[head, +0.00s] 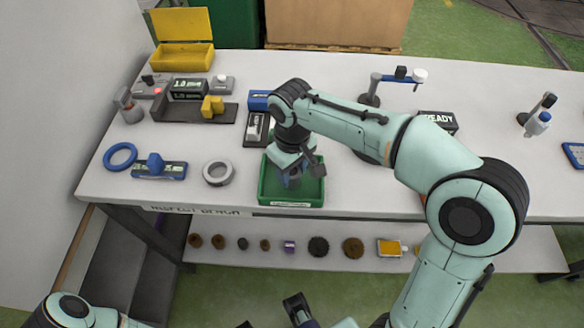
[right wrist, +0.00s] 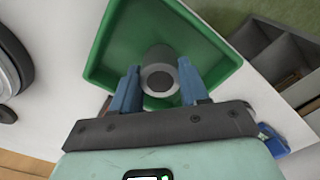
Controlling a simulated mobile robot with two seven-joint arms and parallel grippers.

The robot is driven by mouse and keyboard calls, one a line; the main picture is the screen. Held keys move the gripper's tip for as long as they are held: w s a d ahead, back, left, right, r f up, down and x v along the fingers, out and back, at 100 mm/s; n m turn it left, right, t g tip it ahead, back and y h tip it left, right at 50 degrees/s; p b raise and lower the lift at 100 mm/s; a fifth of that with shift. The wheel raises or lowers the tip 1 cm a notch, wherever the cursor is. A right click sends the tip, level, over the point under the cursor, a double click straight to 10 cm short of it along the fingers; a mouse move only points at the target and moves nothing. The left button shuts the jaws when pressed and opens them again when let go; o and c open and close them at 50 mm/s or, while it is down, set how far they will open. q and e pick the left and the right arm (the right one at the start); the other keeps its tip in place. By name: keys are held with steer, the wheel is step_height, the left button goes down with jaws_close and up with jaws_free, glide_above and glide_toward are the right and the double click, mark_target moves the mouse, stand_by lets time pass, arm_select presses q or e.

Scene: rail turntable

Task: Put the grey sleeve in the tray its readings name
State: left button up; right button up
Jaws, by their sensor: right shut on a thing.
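The grey sleeve (right wrist: 160,56) is a short hollow cylinder, seen end-on in the right wrist view. My right gripper (right wrist: 160,82) is shut on it, with one blue finger on each side. The green tray (right wrist: 105,55) lies behind the sleeve in that view. In the head view my right gripper (head: 290,180) is low over the green tray (head: 266,190) and mostly hides the sleeve. I cannot tell whether the sleeve touches the tray floor. A dark part of my left arm's end (head: 298,308) shows at the bottom edge; its jaws are unclear.
A gauge with a display (head: 188,90) stands at the back left near a yellow open box (head: 182,57). A blue ring (head: 120,156), a blue tool (head: 160,168) and a grey ring (head: 217,173) lie left of the tray. A READY box (head: 437,121) stands behind my right arm.

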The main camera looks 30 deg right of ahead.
mark_target(292, 172)
steer(key=o, duration=1.3)
step_height(292, 172, up, 12)
steer(key=p, duration=0.3)
steer(key=shift+r, duration=0.15)
